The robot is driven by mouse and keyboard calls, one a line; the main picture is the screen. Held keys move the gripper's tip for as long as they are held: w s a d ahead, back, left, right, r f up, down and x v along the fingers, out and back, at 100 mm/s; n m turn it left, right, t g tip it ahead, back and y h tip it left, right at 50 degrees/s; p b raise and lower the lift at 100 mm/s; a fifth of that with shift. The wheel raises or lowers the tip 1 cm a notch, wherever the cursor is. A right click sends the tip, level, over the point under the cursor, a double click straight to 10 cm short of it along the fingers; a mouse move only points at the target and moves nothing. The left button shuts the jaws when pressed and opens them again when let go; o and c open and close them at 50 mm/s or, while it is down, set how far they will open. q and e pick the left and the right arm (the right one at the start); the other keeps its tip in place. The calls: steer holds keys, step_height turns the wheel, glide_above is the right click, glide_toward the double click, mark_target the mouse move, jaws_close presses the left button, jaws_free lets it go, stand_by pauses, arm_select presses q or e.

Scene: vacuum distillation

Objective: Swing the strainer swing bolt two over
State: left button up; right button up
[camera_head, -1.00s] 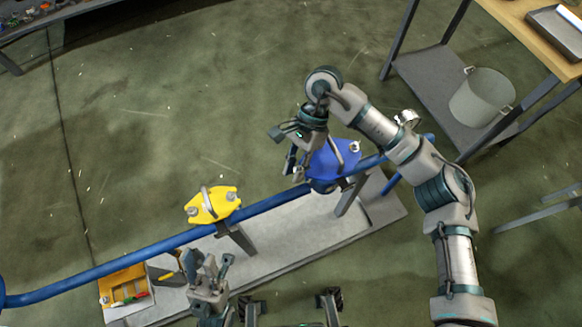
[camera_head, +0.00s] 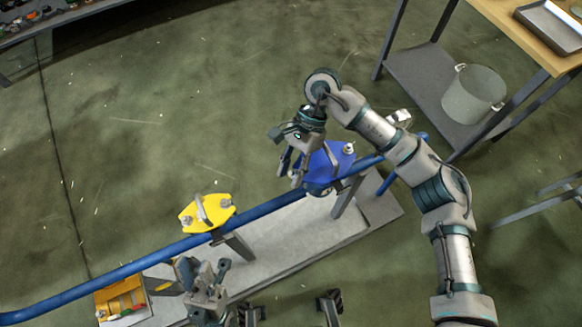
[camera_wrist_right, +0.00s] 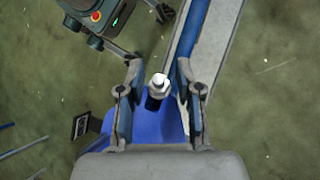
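The blue strainer (camera_head: 328,160) sits on the blue pipe, with one swing bolt (camera_head: 349,148) visible at its right end. My right gripper (camera_head: 291,172) is at the strainer's left end and hides that end in the head view. In the right wrist view, a bolt with a pale nut (camera_wrist_right: 158,86) stands between the two fingers of the right gripper (camera_wrist_right: 159,72). The fingers are apart, with gaps on both sides of the bolt. My left gripper (camera_head: 204,268) is low in the head view, below the yellow strainer cover, with its fingers apart and nothing seen between them.
A yellow cover (camera_head: 207,212) with bolts sits on the same blue pipe (camera_head: 110,279). The pipe runs above a grey base plate (camera_head: 290,240). A yellow tray (camera_head: 122,297) lies at lower left. A shelf with a metal pot (camera_head: 474,95) stands at upper right. The floor above the pipe is clear.

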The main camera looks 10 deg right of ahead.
steer(key=shift+r, duration=0.1)
steer(key=shift+w+d+r, duration=0.15)
steer(key=shift+w+r, duration=0.1)
steer(key=shift+r, duration=0.05)
steer(key=v, duration=1.1)
steer(key=shift+f, duration=0.1)
